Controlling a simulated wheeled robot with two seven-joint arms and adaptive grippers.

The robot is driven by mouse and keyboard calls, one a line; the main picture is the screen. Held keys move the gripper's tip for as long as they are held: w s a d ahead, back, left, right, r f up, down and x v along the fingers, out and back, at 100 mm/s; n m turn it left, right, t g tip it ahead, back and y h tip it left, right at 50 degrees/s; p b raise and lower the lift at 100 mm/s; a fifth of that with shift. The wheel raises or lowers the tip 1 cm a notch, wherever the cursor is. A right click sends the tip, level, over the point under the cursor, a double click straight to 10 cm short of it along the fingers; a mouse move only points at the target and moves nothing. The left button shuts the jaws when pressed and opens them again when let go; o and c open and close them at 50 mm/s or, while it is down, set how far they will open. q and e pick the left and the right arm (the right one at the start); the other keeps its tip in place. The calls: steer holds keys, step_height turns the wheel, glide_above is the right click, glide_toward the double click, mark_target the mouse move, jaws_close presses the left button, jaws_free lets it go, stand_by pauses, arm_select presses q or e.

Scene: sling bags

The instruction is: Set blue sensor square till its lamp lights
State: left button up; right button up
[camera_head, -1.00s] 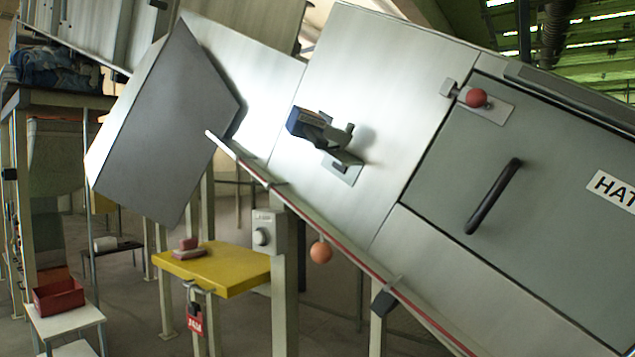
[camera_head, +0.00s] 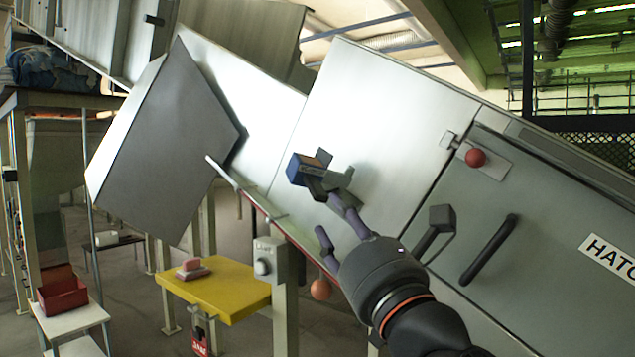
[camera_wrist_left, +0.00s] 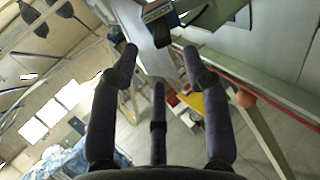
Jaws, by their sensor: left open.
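The blue sensor (camera_head: 308,169) is a small box with a darker, brownish top, on a dark bracket (camera_head: 340,181) fixed to the sloping metal side of the machine. It looks tilted in the head view; I see no lit lamp on it. My left gripper (camera_head: 330,217) has its dark fingers spread, just below and to the right of the sensor, apparently apart from it. In the left wrist view the sensor (camera_wrist_left: 158,12) shows at the top edge, beyond the open, empty fingers (camera_wrist_left: 160,60). My right gripper is not in view.
A grey hatch with a black handle (camera_head: 489,250) and a red-knobbed latch (camera_head: 475,157) lies to the right. A rail runs under the machine, with an orange ball (camera_head: 320,289) below. A yellow table (camera_head: 225,293) and a grey control box (camera_head: 268,258) stand lower left.

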mark_target(323, 197)
arm_select(q)
steer(key=p+x, duration=0.3)
steer(key=x, duration=0.7)
steer(key=shift+w+f+p, duration=0.1)
steer(key=shift+p, duration=0.25)
jaws_close()
